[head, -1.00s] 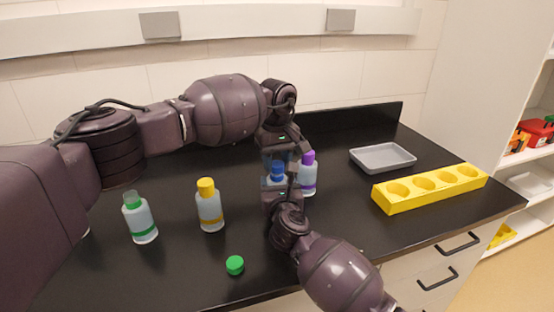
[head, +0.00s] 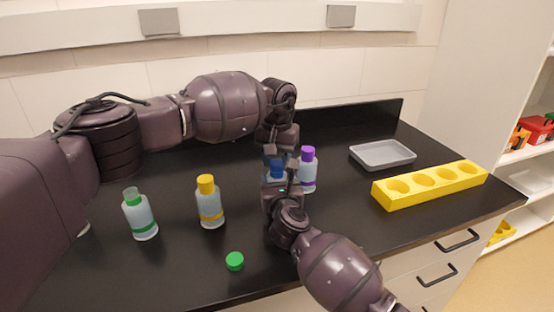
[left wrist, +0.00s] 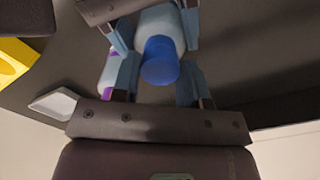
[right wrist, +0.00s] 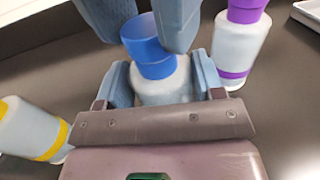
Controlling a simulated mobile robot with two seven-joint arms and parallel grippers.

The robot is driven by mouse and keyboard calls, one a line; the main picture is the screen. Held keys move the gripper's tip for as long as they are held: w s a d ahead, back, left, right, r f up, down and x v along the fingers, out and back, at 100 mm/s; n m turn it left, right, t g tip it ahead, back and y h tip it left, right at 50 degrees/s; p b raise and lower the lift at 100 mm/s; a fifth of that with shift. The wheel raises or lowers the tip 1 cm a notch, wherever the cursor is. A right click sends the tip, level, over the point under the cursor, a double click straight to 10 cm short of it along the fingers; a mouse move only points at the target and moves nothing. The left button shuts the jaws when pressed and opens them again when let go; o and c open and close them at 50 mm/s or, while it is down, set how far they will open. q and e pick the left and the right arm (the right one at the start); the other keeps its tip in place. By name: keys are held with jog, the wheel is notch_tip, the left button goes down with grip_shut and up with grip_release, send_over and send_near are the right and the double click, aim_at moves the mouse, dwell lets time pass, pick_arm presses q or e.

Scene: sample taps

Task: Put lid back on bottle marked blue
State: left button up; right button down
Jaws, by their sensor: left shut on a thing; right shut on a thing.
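The blue-marked bottle (right wrist: 165,88) stands upright at mid-counter, with my right gripper (right wrist: 166,82) shut around its body. The blue lid (right wrist: 147,45) is at the bottle's top; it also shows in the left wrist view (left wrist: 160,60) and, partly covered, in the head view (head: 277,168). My left gripper (left wrist: 160,78) comes down from above and is shut on the lid, a finger on either side. Whether the lid is fully seated cannot be told. In the head view, my grippers cover much of the bottle.
The purple-lidded bottle (head: 308,172) stands close to the right. The yellow-lidded bottle (head: 209,203) and the uncapped green-marked bottle (head: 140,216) stand left. A green lid (head: 235,261) lies near the front edge. A grey tray (head: 383,165) and yellow rack (head: 433,190) are at right.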

pick_arm(q)
jog(key=shift+m, duration=0.8)
jog(key=o, duration=0.9)
jog(key=shift+r, duration=2.25)
jog(key=shift+c, duration=0.5)
